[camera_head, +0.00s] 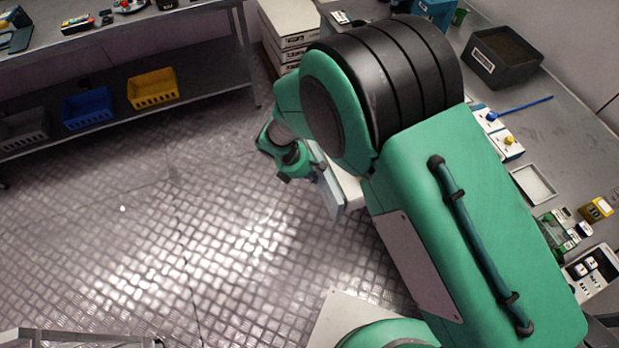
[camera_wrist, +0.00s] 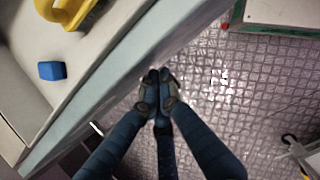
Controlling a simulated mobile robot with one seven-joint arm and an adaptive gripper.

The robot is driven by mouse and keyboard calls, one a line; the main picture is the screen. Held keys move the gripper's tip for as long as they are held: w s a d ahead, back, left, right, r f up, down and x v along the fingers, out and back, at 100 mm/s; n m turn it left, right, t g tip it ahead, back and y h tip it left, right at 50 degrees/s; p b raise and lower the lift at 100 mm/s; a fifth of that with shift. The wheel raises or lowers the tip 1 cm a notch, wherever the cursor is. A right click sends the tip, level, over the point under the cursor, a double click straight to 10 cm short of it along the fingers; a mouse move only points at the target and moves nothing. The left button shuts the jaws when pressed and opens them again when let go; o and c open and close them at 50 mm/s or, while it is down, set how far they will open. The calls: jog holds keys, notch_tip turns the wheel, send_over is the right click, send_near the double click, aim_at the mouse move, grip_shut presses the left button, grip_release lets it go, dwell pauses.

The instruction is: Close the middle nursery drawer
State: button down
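An open drawer, its pale blue-grey front panel (camera_head: 330,192) showing, sticks out past my arm in the head view; most of it and its cabinet are hidden behind my arm. I cannot tell from this view which drawer of the unit it is. In the wrist view the drawer's front panel (camera_wrist: 105,80) runs diagonally, with a yellow object (camera_wrist: 68,12) and a blue block (camera_wrist: 52,70) inside. My gripper (camera_wrist: 157,76) has its fingertips together, empty, just outside the front panel. Whether they touch the panel is unclear. In the head view the fingers are hidden.
A workbench (camera_head: 590,120) along the right carries a dark bin (camera_head: 502,58), a white tray (camera_head: 533,184) and small parts. A shelf at the left holds blue (camera_head: 88,108) and yellow (camera_head: 152,88) bins. Open metal floor (camera_head: 150,230) lies left of the drawer.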

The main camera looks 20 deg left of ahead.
jog(key=w+d+p, duration=0.3)
jog(key=w+d, duration=0.9)
jog(key=w+d+p, duration=0.4)
jog(key=w+d, duration=0.8)
jog(key=shift+w+d, duration=0.2)
jog(key=shift+d, duration=0.05)
jog(key=shift+s+a, duration=0.35)
jog(key=shift+a, duration=0.05)
jog(key=shift+s+a, duration=1.2)
jog(key=p+v, duration=0.2)
jog(key=v, duration=0.7)
jog(key=shift+r, duration=0.45)
